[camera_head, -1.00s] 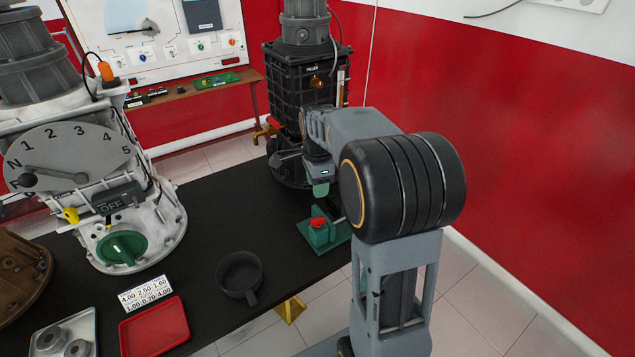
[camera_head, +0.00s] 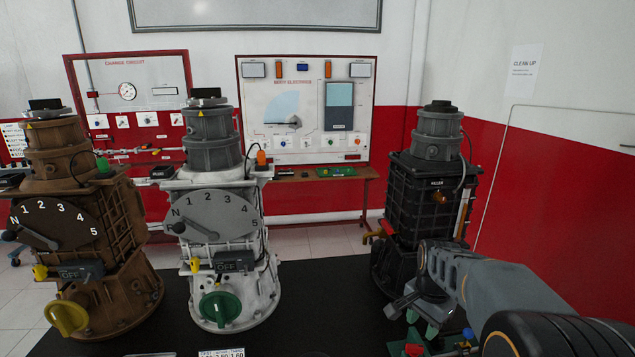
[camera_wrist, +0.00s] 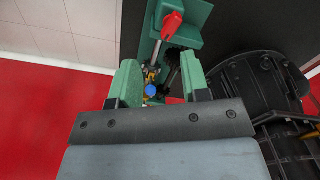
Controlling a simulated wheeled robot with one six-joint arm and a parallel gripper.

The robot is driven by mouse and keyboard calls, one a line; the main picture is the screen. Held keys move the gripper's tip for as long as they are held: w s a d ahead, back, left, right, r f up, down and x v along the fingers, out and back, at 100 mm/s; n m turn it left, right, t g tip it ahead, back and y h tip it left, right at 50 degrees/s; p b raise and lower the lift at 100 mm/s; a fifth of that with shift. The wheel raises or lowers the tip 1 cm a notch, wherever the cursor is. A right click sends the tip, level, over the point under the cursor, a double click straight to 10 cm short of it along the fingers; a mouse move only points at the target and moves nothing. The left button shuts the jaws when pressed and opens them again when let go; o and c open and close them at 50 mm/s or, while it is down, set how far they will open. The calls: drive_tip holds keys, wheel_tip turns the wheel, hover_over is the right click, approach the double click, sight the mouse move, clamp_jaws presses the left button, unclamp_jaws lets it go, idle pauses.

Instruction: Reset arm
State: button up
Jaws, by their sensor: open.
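My arm reaches in from the right in the head view, with my gripper (camera_head: 424,322) near the lower right, in front of the black engine trainer (camera_head: 430,205). In the wrist view the two green fingers of my gripper (camera_wrist: 161,82) stand apart, with nothing held between them. Beyond them is a green stand (camera_wrist: 190,38) with a red-capped lever (camera_wrist: 172,25) and a small blue knob (camera_wrist: 150,90). Only the top of this stand shows at the bottom of the head view. I cannot tell whether the fingers touch any part of it.
A grey-white trainer (camera_head: 228,258) and a brown trainer (camera_head: 118,280) with gear dials stand left on the black table (camera_head: 320,290). Open table lies between the grey-white and black trainers. A display board (camera_head: 305,105) stands behind. A red and white wall is at right.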

drive_tip(key=s+a+r+n+t, duration=0.1)
drive_tip(key=s+a+n, duration=0.3)
drive_tip(key=s+n, duration=0.1)
drive_tip(key=s+a+r+n+t, duration=0.2)
drive_tip(key=s+a+n, duration=0.2)
drive_tip(key=s+n, duration=0.2)
drive_tip(key=shift+s+a+r+n+t, duration=0.15)
drive_tip(key=shift+s+r+n+t, duration=0.15)
drive_tip(key=shift+s, duration=1)
